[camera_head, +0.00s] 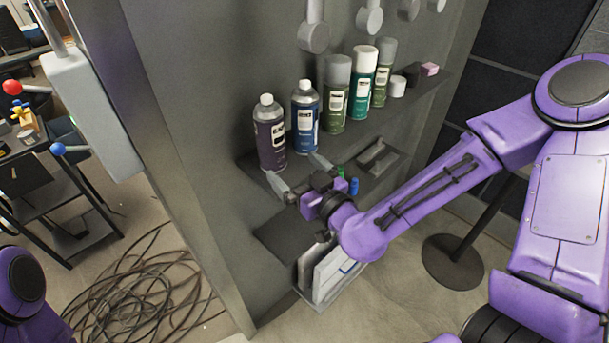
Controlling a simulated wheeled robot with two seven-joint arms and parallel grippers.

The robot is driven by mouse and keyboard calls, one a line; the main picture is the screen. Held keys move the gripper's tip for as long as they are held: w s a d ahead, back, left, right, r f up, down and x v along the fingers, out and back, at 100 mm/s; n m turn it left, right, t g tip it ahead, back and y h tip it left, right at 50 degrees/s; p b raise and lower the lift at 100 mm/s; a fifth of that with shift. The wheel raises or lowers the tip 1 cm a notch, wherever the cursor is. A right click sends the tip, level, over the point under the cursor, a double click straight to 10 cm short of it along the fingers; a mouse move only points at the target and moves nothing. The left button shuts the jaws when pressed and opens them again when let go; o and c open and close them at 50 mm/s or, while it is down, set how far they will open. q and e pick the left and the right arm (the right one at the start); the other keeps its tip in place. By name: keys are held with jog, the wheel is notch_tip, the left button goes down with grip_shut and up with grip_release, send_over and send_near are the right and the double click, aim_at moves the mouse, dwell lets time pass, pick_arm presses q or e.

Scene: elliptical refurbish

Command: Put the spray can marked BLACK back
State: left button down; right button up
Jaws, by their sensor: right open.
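Several spray cans stand upright in a row on a grey wall shelf. Further right are an olive can (336,97), a teal can (361,85) and another green can (383,75). The labels are too small to read, so I cannot tell which is marked BLACK. My right gripper (296,170) is open and empty at the shelf's front edge, just below and in front of the dark and blue cans. My left gripper is out of view.
A white cup-like object (397,87) and a pink block (429,69) sit at the shelf's right end. A lower ledge holds a grey tool (377,156). Below are upright white panels (330,270). Coiled cables (140,300) lie on the floor at left.

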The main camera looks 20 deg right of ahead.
jog(key=s+p, duration=0.1)
jog(key=p, duration=0.1)
jog(key=s+p, duration=0.1)
jog(key=p, duration=0.2)
jog(key=shift+s+d+p, duration=0.25)
jog(key=shift+s+p, duration=0.05)
jog(key=shift+p, duration=0.05)
jog(key=s+d+f+m+g+h, duration=0.15)
jog(key=s+f+g, duration=0.35)
jog(key=f, duration=0.8)
jog(key=s+d+f+m+g+h, duration=0.3)
jog(key=s+d+f+m+g, duration=0.15)
jog(key=s+f, duration=0.4)
jog(key=s+d+f+m+g+h, duration=0.25)
jog(key=s+d+f+g, duration=0.3)
jog(key=s, duration=0.65)
notch_tip(320, 180, down, 14)
jog(key=b, duration=1.3)
jog(key=shift+w+a+r+t, duration=0.25)
jog(key=shift+w+t, duration=0.05)
jog(key=shift+m, duration=0.25)
